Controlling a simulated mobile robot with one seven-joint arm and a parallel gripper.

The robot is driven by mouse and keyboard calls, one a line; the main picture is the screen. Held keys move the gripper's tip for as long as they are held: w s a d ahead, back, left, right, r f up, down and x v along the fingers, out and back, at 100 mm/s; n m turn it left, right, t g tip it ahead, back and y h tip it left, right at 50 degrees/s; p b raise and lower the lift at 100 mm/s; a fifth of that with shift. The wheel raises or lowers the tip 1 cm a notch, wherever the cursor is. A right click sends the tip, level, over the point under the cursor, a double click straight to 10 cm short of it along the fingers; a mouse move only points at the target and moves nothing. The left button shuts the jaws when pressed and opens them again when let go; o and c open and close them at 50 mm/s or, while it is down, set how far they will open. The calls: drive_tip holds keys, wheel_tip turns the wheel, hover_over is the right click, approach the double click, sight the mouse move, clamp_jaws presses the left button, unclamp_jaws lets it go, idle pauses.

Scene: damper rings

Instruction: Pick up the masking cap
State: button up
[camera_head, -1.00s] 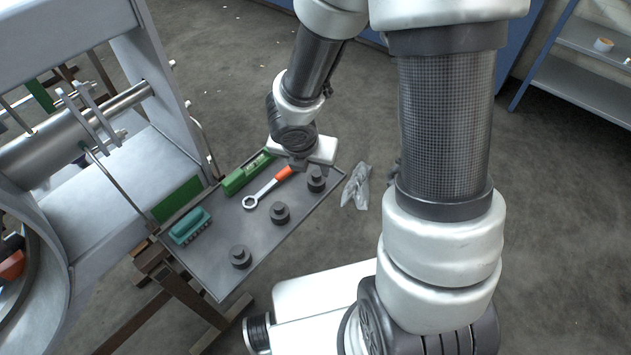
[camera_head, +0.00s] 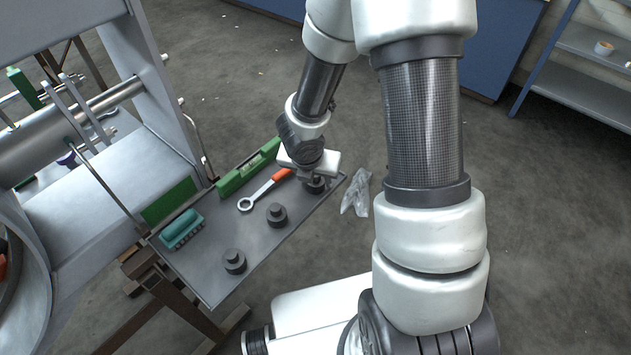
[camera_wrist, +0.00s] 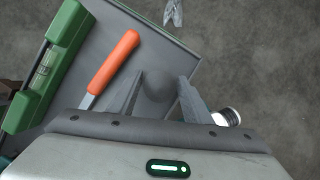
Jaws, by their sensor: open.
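Three dark grey stepped round pieces stand on the grey tray (camera_head: 200,262); I take them to be caps, and cannot tell whether all are alike. The far one (camera_head: 316,185) is partly hidden by my gripper (camera_head: 304,176). The middle one (camera_head: 276,214) and the near one (camera_head: 234,261) stand clear. In the wrist view, the round top of a dark cap (camera_wrist: 158,84) shows between the two spread fingers of my gripper (camera_wrist: 161,80). The gripper is open; I cannot tell whether a finger touches the cap.
A wrench with an orange handle (camera_head: 282,174) lies close left of my gripper. A green level (camera_head: 248,168) lies along the tray's back edge and a teal brush (camera_head: 181,228) at its left. The grey machine (camera_head: 100,205) stands left. A crumpled clear bag (camera_head: 356,192) lies beyond the tray.

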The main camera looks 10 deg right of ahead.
drive_tip(key=c, duration=0.7)
